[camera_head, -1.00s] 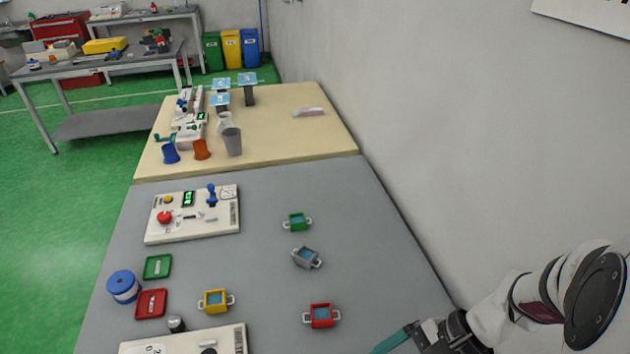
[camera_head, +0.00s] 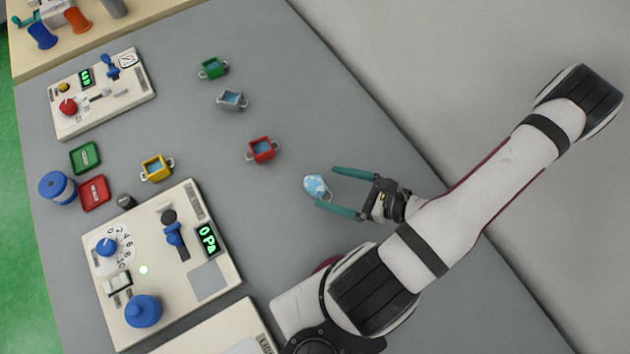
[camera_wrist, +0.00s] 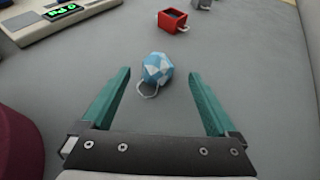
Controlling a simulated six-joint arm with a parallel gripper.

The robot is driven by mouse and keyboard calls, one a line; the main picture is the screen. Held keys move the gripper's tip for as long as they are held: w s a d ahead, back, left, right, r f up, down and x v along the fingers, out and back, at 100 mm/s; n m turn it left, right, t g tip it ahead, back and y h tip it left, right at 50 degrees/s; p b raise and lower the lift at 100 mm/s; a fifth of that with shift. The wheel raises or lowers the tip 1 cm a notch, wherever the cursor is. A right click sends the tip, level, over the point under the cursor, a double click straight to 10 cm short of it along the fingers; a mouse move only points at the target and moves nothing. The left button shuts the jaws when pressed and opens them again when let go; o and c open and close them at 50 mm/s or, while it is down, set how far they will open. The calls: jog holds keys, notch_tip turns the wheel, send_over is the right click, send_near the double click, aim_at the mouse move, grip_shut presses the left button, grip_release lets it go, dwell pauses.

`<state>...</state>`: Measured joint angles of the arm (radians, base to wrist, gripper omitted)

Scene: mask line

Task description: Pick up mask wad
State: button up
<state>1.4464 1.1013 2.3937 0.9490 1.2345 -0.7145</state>
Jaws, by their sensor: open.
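The mask wad (camera_head: 316,187) is a small crumpled light-blue and white bundle with a thin ear loop. It lies on the grey table. In the wrist view the wad (camera_wrist: 157,70) sits between and just ahead of the fingertips, its loop toward the palm. My gripper (camera_head: 334,188) has two long teal fingers spread wide, one on each side of the wad, with nothing held. The open fingers also show in the wrist view (camera_wrist: 160,80). I cannot tell the exact height of the fingers above the table.
A red bin (camera_head: 262,150), a grey bin (camera_head: 232,100), a green bin (camera_head: 213,68) and a yellow bin (camera_head: 156,169), each with handles, stand on the table.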

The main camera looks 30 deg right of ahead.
aim_at(325, 187)
jog(key=x, duration=0.3)
jog(key=shift+w+a+f, duration=0.15)
jog(key=shift+a, duration=0.15)
grip_shut()
